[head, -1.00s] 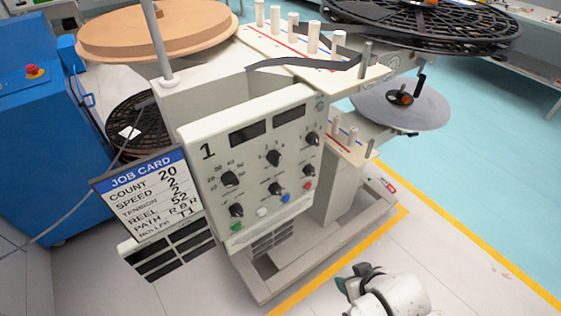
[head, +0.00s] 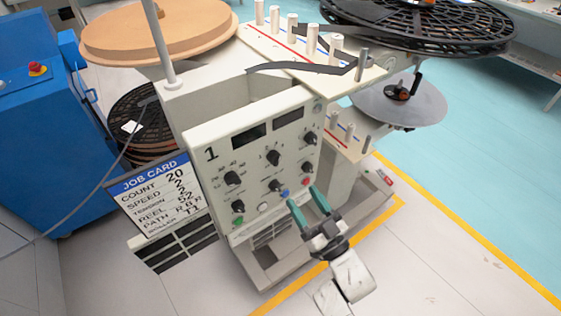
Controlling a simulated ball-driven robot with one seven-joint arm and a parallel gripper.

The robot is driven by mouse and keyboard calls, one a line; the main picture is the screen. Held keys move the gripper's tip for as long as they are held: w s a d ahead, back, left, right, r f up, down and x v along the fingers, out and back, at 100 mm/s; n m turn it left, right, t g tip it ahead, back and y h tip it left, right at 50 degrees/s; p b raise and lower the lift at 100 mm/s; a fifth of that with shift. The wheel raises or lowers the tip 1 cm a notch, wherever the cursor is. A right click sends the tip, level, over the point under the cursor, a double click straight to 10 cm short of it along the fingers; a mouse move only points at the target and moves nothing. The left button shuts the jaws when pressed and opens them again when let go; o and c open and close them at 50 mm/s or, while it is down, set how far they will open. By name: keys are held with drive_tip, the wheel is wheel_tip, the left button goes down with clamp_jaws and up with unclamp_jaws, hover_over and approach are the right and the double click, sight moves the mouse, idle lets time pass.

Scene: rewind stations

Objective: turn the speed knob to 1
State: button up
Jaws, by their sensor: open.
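The control panel (head: 250,155), marked 1, carries several black knobs. A knob with a small number scale (head: 273,158) sits upper middle, and one with a larger-number scale (head: 232,178) sits to its left. Other knobs show lower middle (head: 275,186), lower left (head: 238,206), upper right (head: 310,138) and right (head: 308,168). Their labels are too small to read, so I cannot tell which is the speed knob or its exact setting. My gripper (head: 304,196), with green fingers, is open and empty before the panel's lower right, near the blue button (head: 284,194) and red button (head: 306,182).
A job card (head: 158,200) beside the panel lists speed 2. Above stand white roller posts (head: 292,27), a dark tape (head: 300,67) and a black reel (head: 405,25). A blue cabinet (head: 40,150) is at left. Floor at lower right is free.

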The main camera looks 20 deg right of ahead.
sight(278, 162)
drive_tip(key=shift+y, duration=0.4)
drive_tip(key=x, duration=0.3)
drive_tip(key=p+x, duration=0.1)
drive_tip(key=x, duration=0.3)
drive_tip(key=r+p+x, duration=0.1)
drive_tip(key=x, duration=0.2)
drive_tip(key=shift+w+a+r, duration=0.15)
drive_tip(key=shift+a, duration=0.2)
drive_tip(key=shift+n, duration=0.3)
drive_tip(key=c, duration=1)
